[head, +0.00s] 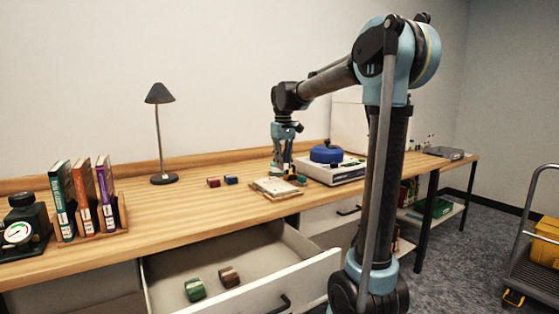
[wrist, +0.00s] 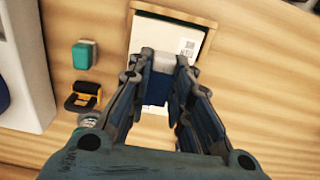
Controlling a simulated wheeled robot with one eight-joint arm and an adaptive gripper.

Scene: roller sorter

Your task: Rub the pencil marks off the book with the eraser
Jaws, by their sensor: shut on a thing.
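My gripper (wrist: 163,68) is shut on the eraser (wrist: 162,84), a block with a whitish end and a blue sleeve. The eraser is over the book; whether it touches the surface I cannot tell. My fingers and the eraser hide part of the book. I cannot make out pencil marks.
Beside the book are a teal block (wrist: 85,54) and a black-and-yellow item (wrist: 84,97). A white appliance (head: 335,172) bears a blue pot (head: 326,153) at right. An open drawer (head: 250,285) juts out in front.

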